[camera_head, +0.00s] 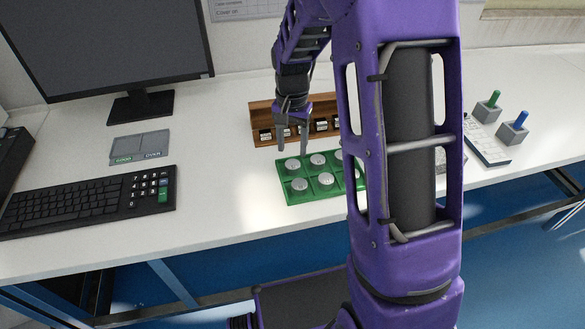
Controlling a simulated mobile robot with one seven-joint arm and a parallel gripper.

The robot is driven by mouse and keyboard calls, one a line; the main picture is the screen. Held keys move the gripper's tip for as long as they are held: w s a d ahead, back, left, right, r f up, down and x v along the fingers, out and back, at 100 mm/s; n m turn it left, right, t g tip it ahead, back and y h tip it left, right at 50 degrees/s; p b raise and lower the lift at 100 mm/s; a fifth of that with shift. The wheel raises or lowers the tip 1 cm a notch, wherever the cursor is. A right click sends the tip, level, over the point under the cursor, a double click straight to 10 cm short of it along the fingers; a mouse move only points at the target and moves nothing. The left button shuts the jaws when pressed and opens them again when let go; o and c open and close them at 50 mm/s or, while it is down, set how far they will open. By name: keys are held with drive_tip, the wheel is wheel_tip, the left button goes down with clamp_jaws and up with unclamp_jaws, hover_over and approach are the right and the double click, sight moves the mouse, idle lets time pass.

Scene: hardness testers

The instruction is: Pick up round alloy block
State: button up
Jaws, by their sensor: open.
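Several round alloy blocks, small silvery discs, sit in the compartments of a green tray (311,195) on the white bench. One round alloy block (292,165) is at the back left of the tray, another (318,160) is beside it, and front ones (299,184) show too. The fingertips appear just behind or above the back left block; the exact height is unclear. My purple arm hides the tray's right side.
A wooden rack (262,112) with dark labelled pieces stands right behind the tray. A grey two-part pad (140,147), a keyboard (75,203) and a monitor (110,45) are at left. Stands with green (495,98) and blue (520,120) knobs are at right.

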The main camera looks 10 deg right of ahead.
sight(293, 163)
wheel_tip(293, 163, down, 5)
drive_tip(key=shift+s+f+b, duration=0.1)
drive_tip(key=shift+f+b, duration=0.05)
drive_tip(key=shift+b, duration=0.4)
clamp_jaws()
